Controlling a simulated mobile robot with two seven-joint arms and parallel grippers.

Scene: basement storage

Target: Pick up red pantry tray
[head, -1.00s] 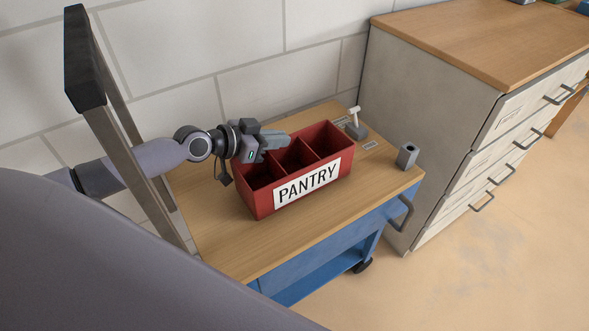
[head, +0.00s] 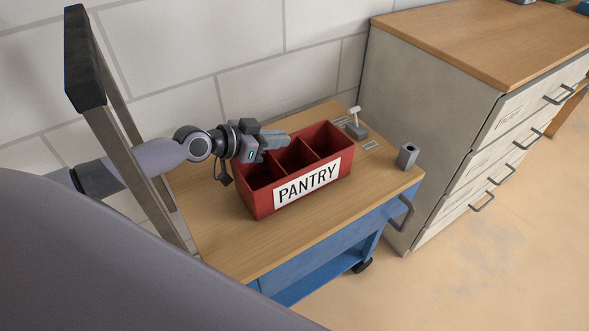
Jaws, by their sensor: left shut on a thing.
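The red pantry tray (head: 265,205) stands on the wooden top of a blue cart (head: 222,240). It has a white PANTRY label on its front side and open compartments that look empty. My left gripper (head: 280,141) comes in from the left and is shut on the tray's far side near the top rim. The fingertips partly hide that rim, so the exact grip is hard to see. The tray looks level and I cannot see a gap under it. My right gripper is not in view.
A small grey block with a pale lever (head: 356,130) and a grey holder (head: 407,156) stand on the cart right of the tray. A drawer cabinet (head: 430,110) stands close on the right. A metal frame post (head: 130,150) rises at the left. The cart's front top is clear.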

